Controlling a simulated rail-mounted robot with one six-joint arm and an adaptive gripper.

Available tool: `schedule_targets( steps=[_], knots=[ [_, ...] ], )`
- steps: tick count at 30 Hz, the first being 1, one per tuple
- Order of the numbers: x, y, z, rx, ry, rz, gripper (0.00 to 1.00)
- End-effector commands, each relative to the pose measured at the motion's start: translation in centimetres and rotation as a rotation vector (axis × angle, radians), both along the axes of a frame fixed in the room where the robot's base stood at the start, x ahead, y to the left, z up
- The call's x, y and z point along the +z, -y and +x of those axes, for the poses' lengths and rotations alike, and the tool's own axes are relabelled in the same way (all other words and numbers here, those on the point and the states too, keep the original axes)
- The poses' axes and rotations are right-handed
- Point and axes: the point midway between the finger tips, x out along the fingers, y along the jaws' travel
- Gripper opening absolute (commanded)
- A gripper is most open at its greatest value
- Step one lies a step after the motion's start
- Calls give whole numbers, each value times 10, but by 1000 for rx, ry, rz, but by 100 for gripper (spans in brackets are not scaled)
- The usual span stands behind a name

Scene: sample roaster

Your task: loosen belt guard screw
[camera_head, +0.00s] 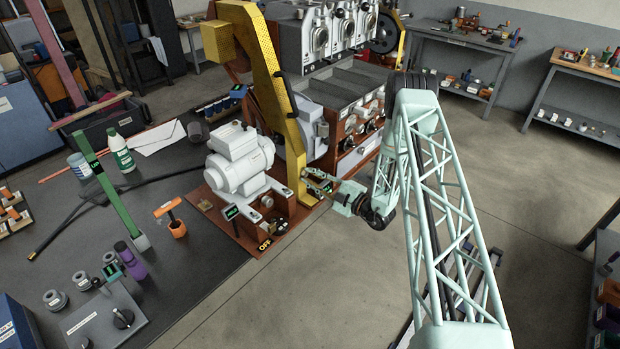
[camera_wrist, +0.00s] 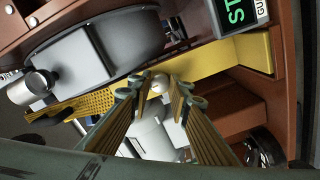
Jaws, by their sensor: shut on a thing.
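The yellow belt guard (camera_head: 283,95) rises from the machine base beside the white motor (camera_head: 240,160). In the wrist view the guard (camera_wrist: 250,52) crosses the picture as a yellow band with a perforated part at the left. A small round silver screw head (camera_wrist: 160,82) sits at the guard's edge, between my fingertips. My gripper (camera_wrist: 160,90) is shut on this screw, one finger on each side. In the head view my gripper (camera_head: 322,187) reaches in from the right at the guard's lower end. The screw is too small to tell there.
A green-lit sign (camera_wrist: 236,12) stands close to the guard. An OFF label (camera_head: 265,245) marks the base's front corner. The roaster (camera_head: 345,90) stands behind.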

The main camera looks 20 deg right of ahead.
Motion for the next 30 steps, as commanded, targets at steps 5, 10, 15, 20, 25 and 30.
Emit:
schedule_targets(
  steps=[5, 10, 15, 20, 25, 30],
  knots=[
    [-1, 0, 0, 0, 37, -69, 7],
    [-2, 0, 0, 0, 89, -166, 7],
    [-1, 0, 0, -1, 153, -282, 7],
    [-1, 0, 0, -1, 215, -398, 7],
    [-1, 0, 0, -1, 280, -520, 7],
    [0, 0, 0, -1, 347, -644, 7]
  ],
)
